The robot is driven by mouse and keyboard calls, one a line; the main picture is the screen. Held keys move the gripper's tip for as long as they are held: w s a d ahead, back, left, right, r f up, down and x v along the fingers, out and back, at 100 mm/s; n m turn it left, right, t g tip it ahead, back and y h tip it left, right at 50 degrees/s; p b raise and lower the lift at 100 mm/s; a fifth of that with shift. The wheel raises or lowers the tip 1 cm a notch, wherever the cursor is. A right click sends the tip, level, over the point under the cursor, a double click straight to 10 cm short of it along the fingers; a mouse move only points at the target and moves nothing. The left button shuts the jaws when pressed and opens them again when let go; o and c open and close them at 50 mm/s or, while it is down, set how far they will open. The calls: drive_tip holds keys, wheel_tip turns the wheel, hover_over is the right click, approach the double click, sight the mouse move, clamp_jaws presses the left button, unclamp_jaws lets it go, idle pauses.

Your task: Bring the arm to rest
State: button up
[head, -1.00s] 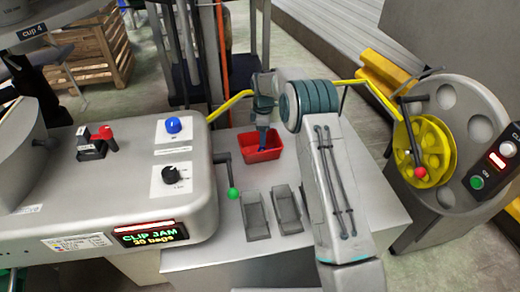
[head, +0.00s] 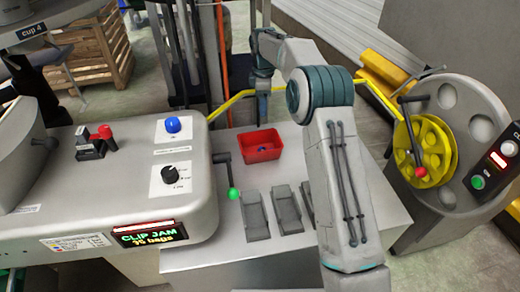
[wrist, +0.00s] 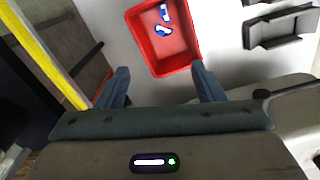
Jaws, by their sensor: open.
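My gripper (head: 262,88) is raised behind and above the red bin in the head view, apart from it. In the wrist view my gripper (wrist: 160,85) has its two fingers spread wide with nothing between them. The red bin (head: 277,154) sits on the grey table (head: 310,241); it also shows in the wrist view (wrist: 186,64). Small blue-and-white pieces (wrist: 163,30) lie inside the bin.
The clipper machine (head: 110,185) with a "CLIP JAM" display is at left. A yellow bar (head: 235,101) runs behind the bin. A yellow reel (head: 425,155) stands at right.

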drive_tip(key=s+d+r+m+t, duration=0.1)
drive_tip(key=s+d+r+m, duration=0.3)
drive_tip(key=s+r, duration=0.3)
drive_tip(key=s+d+r+m, duration=0.4)
drive_tip(key=s+r, duration=0.1)
drive_tip(key=s, duration=0.5)
drive_tip(key=s+d+f+m, duration=0.1)
drive_tip(key=s+d+m, duration=0.1)
drive_tip(key=s, duration=0.6)
drive_tip(key=s+d+f+m+t, duration=0.1)
drive_tip(key=s+m, duration=0.3)
drive_tip(key=s, duration=0.4)
drive_tip(key=s+d+f+m, duration=0.2)
drive_tip(key=s+d+m, duration=0.1)
drive_tip(key=s, duration=0.5)
drive_tip(key=shift+d+m+t+p, duration=0.2)
drive_tip(key=shift+m+t+p, duration=0.15)
drive_tip(key=shift+m+t, duration=0.05)
drive_tip(key=shift+c, duration=0.3)
